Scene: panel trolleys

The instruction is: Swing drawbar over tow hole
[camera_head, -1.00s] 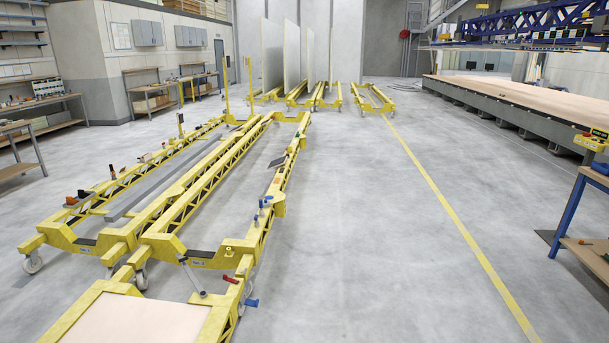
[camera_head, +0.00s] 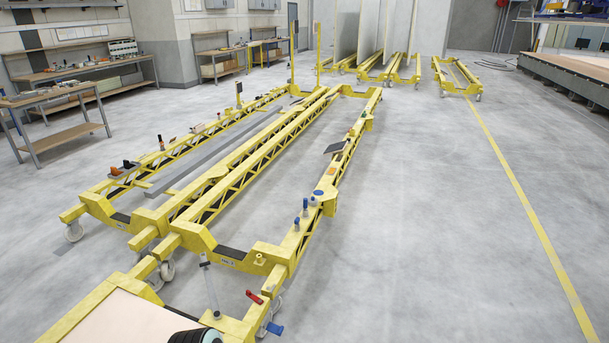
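A slim grey drawbar (camera_head: 210,285) stands steeply at the near end of the yellow trolley, low in the head view. Its upper end has a short crosspiece, and its lower end is by the yellow frame corner. A yellow round fitting (camera_head: 260,259), which looks like the tow hole, sits on the end beam of the trolley ahead, right of the drawbar's top. The drawbar is apart from it in the picture. Neither of my grippers shows. A dark ringed part at the bottom edge looks like part of my arm.
The near trolley (camera_head: 75,307) has a pale panel deck. A red handle (camera_head: 254,297) and a blue pedal (camera_head: 275,328) are at its right corner. The long yellow trolleys (camera_head: 250,165) run ahead. Workbenches (camera_head: 66,109) stand left. Floor to the right is clear.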

